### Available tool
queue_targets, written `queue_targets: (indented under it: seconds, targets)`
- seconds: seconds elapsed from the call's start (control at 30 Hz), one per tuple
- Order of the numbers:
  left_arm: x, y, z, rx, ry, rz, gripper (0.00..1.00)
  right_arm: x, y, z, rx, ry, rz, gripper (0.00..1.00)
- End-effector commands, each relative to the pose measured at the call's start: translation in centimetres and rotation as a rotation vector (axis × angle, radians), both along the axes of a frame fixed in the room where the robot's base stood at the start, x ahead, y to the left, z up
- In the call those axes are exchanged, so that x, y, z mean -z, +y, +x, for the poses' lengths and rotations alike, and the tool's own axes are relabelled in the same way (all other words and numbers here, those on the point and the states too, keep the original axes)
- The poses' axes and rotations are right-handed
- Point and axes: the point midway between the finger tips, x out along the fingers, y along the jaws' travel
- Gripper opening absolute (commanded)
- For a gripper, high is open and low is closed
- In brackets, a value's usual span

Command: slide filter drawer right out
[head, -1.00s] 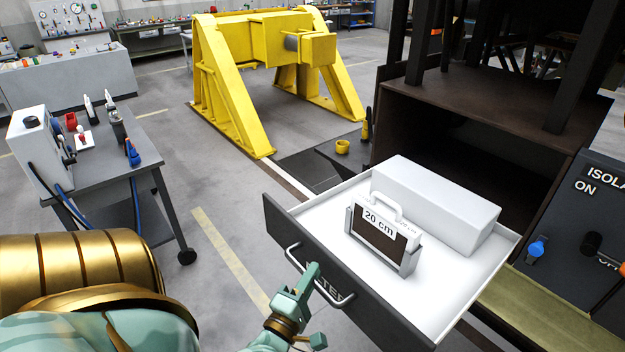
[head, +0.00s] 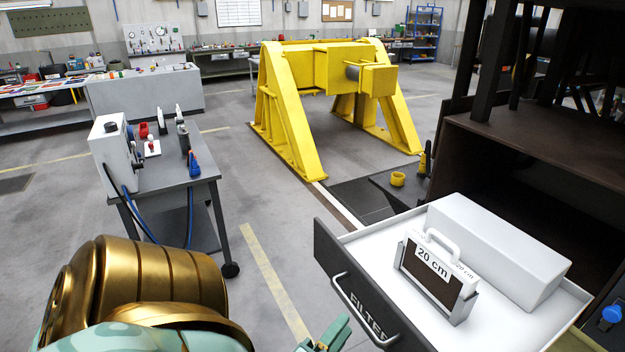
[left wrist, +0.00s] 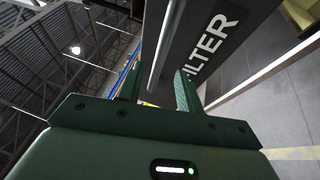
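The dark-fronted filter drawer (head: 335,258) stands pulled out of the brown cabinet, its white interior showing. Its front carries the word FILTER and a silver bar handle (head: 352,308). Inside stands a dark filter block (head: 430,272) with a white grip and a "20 cm" label, in a grey holder, beside a long white box (head: 500,250). My green left gripper (head: 330,335) is at the bottom edge, just left of the handle and apart from it. In the left wrist view its two fingers (left wrist: 158,72) are spread, with the handle bar (left wrist: 165,45) beyond them. My right gripper is out of view.
The brown cabinet (head: 530,150) stands behind the drawer at right. A grey cart (head: 180,185) with a white control box stands at left. A yellow stand (head: 290,120) is at the back. Open grey floor lies between cart and drawer.

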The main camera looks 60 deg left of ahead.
Motion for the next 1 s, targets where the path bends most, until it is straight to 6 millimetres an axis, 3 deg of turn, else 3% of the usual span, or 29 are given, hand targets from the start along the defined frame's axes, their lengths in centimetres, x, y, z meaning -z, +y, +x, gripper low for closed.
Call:
queue_targets:
  seconds: [0.2, 0.4, 0.6, 1.0]
  targets:
    - [1.5, -1.9, -5.7, 0.000, 0.005, -0.002, 0.36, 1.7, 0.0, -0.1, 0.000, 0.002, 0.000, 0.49]
    - [2.0, -3.0, -8.9, 0.000, 0.003, -0.001, 0.36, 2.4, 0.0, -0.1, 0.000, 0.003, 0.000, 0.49]
    - [2.0, -3.3, -9.9, 0.000, 0.000, -0.001, 0.36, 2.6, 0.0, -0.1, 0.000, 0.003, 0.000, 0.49]
    - [1.9, -3.3, -9.9, 0.000, 0.000, -0.001, 0.36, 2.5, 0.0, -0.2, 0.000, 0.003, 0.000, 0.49]
